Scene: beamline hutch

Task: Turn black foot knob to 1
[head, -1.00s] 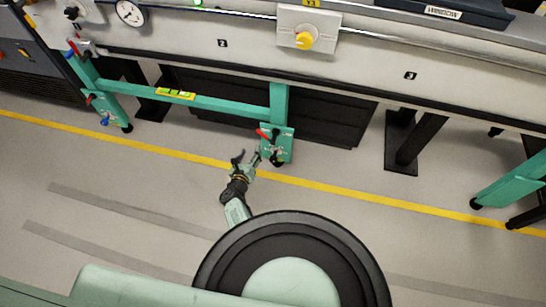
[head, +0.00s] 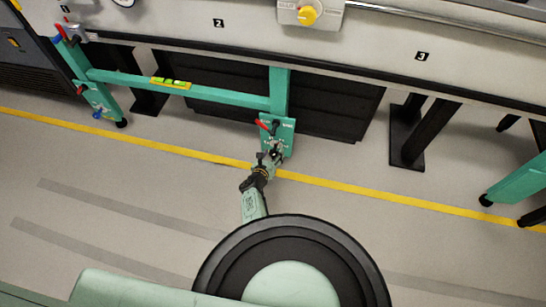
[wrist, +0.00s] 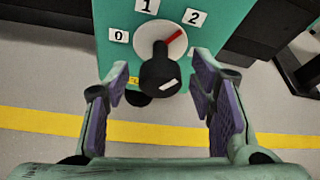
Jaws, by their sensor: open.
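The black foot knob (wrist: 160,75) fills the middle of the wrist view, with its rounded end toward me. It sits on a white round dial (wrist: 146,38) on the green foot plate (wrist: 225,22). Label 0 (wrist: 119,36) is at the left. My gripper (wrist: 163,78) is open, one finger on each side of the knob, apart from it. In the head view my gripper (head: 271,157) is at the foot plate (head: 288,140) and hides the knob.
A red-handled lever (head: 262,125) is higher on the same foot. The green frame's crossbar carries a yellow level (head: 171,83). Black legs (head: 420,130) stand to the right.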

